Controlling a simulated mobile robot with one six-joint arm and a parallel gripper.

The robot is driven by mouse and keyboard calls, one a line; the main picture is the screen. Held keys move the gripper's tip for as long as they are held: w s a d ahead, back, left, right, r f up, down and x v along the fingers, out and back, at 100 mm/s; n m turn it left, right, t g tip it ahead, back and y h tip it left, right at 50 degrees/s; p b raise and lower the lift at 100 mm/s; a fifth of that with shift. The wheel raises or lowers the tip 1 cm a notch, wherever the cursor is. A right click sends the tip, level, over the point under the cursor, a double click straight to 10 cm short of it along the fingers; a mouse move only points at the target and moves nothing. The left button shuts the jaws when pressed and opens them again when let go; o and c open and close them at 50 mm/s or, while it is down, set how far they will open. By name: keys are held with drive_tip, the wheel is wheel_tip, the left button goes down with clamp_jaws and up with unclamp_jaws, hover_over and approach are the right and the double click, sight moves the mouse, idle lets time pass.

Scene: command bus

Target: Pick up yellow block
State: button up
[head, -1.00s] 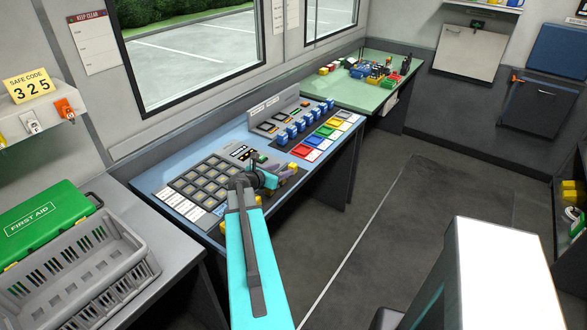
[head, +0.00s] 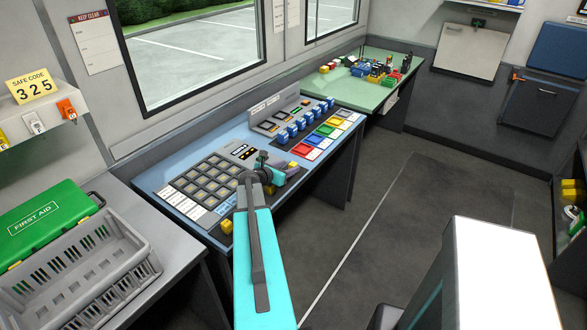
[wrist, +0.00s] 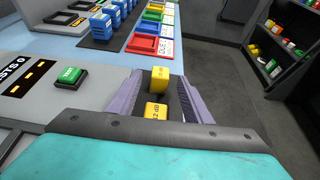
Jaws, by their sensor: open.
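In the wrist view, one yellow block (wrist: 160,77) lies in the gap at the fingertips. A second yellow block (wrist: 156,111), with a dark "12 dB" style label, lies closer, also between the fingers. My gripper (wrist: 161,86) is open, its purple fingers on either side of them; I cannot tell whether they touch. In the head view, my gripper (head: 283,176) is over the front edge of the blue desk, with a yellow block (head: 293,164) by its tips. Another yellow block (head: 226,226) sits at the desk's front edge, left of my arm.
The blue desk (head: 165,196) carries a grey button panel (head: 190,190), a green button (wrist: 70,75), blue blocks (head: 292,130) and coloured trays (head: 315,139). A grey crate (head: 90,285) stands at the left.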

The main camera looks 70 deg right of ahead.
sight(294, 164)
drive_tip(key=shift+p+x, duration=0.7)
drive_tip(key=shift+x, duration=1.9)
drive_tip(key=shift+r, duration=0.1)
drive_tip(key=c, duration=1.1)
drive_tip(key=shift+c, duration=0.2)
drive_tip(key=shift+r, duration=0.2)
drive_tip(key=shift+a+r+b, duration=0.1)
drive_tip(key=shift+r+b, duration=0.4)
drive_tip(key=shift+r, duration=0.3)
drive_tip(key=shift+s+a+r+b, duration=0.1)
drive_tip(key=shift+r+b, duration=0.1)
drive_tip(key=shift+r, duration=0.15)
drive_tip(key=shift+s+a+r+b, duration=0.1)
drive_tip(key=shift+a+r+b, duration=0.1)
drive_tip(key=shift+r, duration=0.2)
drive_tip(key=s+a+r+b, duration=0.1)
drive_tip(key=s+a+b, duration=0.2)
drive_tip(key=s+a, duration=0.7)
drive_tip(key=shift+s+a+r, duration=0.25)
drive_tip(key=shift+s+a, duration=0.1)
